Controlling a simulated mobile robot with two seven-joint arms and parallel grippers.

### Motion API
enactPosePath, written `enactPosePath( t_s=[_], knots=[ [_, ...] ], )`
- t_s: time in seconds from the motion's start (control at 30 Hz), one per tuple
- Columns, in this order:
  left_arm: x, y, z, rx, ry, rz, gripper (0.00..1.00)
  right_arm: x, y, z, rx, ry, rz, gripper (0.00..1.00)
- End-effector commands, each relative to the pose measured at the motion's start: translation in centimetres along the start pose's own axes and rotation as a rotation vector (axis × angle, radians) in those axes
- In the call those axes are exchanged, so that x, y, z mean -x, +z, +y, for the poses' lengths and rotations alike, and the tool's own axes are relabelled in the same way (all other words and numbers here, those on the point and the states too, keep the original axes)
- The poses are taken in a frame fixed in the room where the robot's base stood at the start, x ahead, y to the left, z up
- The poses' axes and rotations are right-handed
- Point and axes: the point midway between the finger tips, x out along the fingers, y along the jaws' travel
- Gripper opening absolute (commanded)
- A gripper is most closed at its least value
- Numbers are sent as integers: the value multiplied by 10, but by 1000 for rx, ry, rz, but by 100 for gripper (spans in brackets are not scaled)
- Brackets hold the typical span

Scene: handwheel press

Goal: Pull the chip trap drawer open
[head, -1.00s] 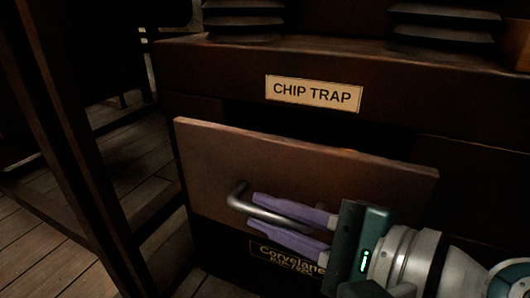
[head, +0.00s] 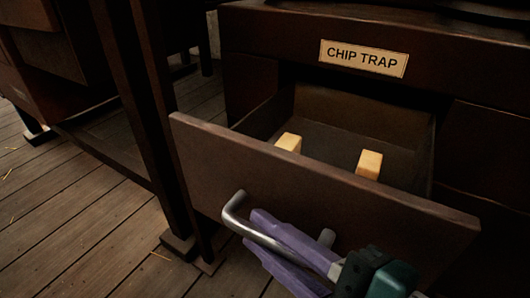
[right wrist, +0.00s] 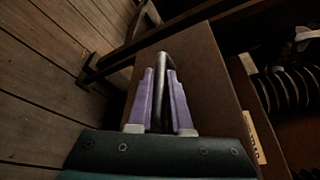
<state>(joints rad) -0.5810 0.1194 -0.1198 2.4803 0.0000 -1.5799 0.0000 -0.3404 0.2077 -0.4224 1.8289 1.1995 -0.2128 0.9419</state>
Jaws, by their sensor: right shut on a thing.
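The chip trap drawer (head: 320,190) stands well out from the dark cabinet under the "CHIP TRAP" label (head: 363,58). Its brown front panel also shows in the right wrist view (right wrist: 200,75). A grey bar handle (head: 232,208) is fixed to the front. My right gripper (head: 258,232) has its purple fingers on either side of the handle bar and is shut on it. The right wrist view shows the bar between the fingers (right wrist: 161,85). Two pale yellow blocks, one at left (head: 289,143) and one at right (head: 369,164), are inside the drawer. My left gripper is not in view.
A dark wooden post (head: 140,120) stands left of the drawer, with its foot on the plank floor. The floor (head: 70,220) at the left front is clear apart from bits of straw. Dark furniture (head: 50,50) stands at the far left.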

Motion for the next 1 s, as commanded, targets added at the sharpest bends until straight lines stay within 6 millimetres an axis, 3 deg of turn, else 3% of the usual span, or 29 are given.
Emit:
enactPosePath(
  t_s=[0.2, 0.23, 0.47, 0.77, 1.0],
  knots=[
    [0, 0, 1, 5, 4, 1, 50, 0, 0, 0, -1, 0, -1, 0],
    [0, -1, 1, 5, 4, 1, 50, 0, 0, 0, -1, 0, -1, 21],
    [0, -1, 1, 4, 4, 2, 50, 0, 0, 0, -1, 0, -1, 47],
    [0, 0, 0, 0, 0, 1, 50, 3, 0, 0, 0, 1, 0, 47],
    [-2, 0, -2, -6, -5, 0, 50, 40, -1, 3, 3, 6, -1, 47]
  ],
)
